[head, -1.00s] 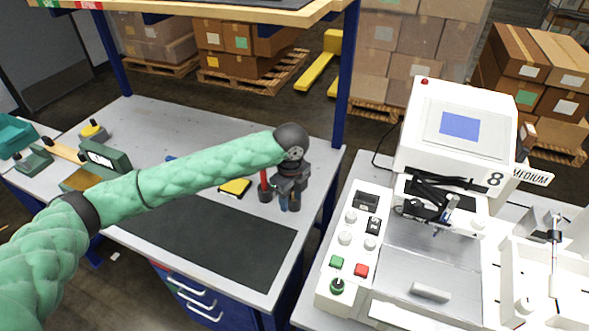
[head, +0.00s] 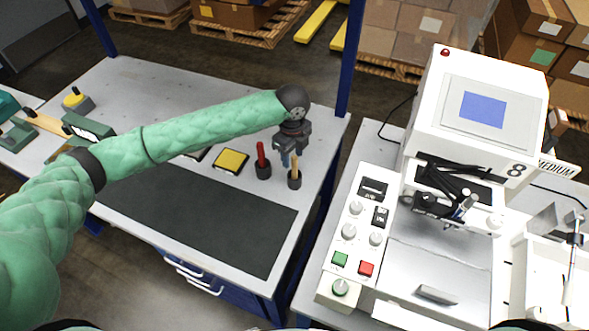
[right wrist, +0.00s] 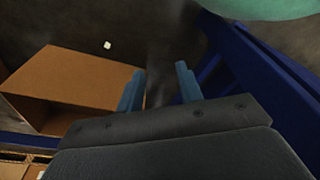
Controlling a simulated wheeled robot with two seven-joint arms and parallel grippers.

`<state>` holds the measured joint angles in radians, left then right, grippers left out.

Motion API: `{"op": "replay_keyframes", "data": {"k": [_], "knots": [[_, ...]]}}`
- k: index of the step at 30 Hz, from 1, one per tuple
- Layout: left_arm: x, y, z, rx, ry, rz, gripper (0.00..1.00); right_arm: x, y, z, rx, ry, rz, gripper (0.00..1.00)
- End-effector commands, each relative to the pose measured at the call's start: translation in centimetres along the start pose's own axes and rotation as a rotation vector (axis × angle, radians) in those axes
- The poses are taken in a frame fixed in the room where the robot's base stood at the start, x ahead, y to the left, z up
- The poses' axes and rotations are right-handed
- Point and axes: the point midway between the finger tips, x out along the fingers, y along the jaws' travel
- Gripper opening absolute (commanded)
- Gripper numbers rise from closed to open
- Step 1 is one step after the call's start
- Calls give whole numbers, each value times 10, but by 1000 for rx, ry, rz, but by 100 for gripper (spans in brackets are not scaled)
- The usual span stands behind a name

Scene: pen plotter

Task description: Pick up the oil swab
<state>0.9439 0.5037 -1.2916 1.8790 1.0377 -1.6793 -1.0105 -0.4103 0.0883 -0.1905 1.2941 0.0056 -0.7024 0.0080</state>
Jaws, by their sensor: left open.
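Two upright handles stand in small dark holders near the right end of the grey workbench (head: 318,150): a red one (head: 261,152) and a tan one (head: 295,166). I cannot tell from their looks alone which is the oil swab. My left gripper (head: 290,160) is open and points down right at the tan handle, whose top is partly hidden by it. The red handle stands just left of the gripper, apart from it. My right gripper (right wrist: 160,87) shows in the right wrist view, open and empty, away from the bench tools.
A yellow pad (head: 231,159) lies left of the red handle, and a dark mat (head: 200,218) covers the bench front. A white machine (head: 470,130) with a control panel stands to the right. A blue post (head: 350,60) rises behind the bench's right end.

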Motion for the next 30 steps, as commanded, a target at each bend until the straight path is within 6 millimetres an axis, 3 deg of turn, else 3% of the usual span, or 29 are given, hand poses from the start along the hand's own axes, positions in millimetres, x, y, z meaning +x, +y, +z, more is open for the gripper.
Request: {"op": "replay_keyframes", "data": {"k": [12, 22, 23, 29, 30], "knots": [[36, 0, -6, -1, 0, 3, 43, 29, 15, 30, -14, 23, 16, 36], [42, -1, -6, 0, 0, 1, 43, 32, 16, 33, -15, 27, 18, 36], [42, -1, -6, 0, 0, 1, 41, 32, 16, 33, -15, 27, 18, 36], [41, -1, -6, 0, 0, 1, 2, 32, 17, 34, -15, 27, 18, 36], [41, -1, -6, 0, 0, 1, 0, 32, 17, 34, -15, 27, 19, 36]]}}
